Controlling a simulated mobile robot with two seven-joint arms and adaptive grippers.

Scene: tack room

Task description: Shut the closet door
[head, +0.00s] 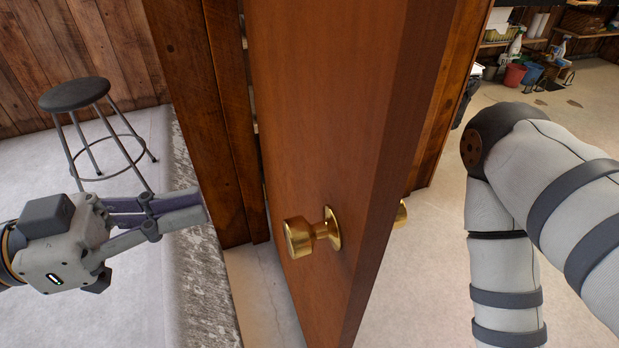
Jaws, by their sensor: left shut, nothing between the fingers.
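The closet door (318,120) is a reddish-brown wooden panel standing open in the middle of the head view, with its free edge toward me. A round brass knob (302,237) is on its left face, and part of a second brass knob (401,214) shows past the edge on the right. My left gripper (204,208) is shut and empty, to the left of the door and its knob, with its fingers pointing right near the wooden frame. My right arm is at the right, but its gripper is out of view.
A wooden door frame (205,110) stands left of the door. A black-topped stool (75,95) is at the far left. Buckets, including a red one (515,76), and shelves are at the back right. The pale floor right of the door looks clear.

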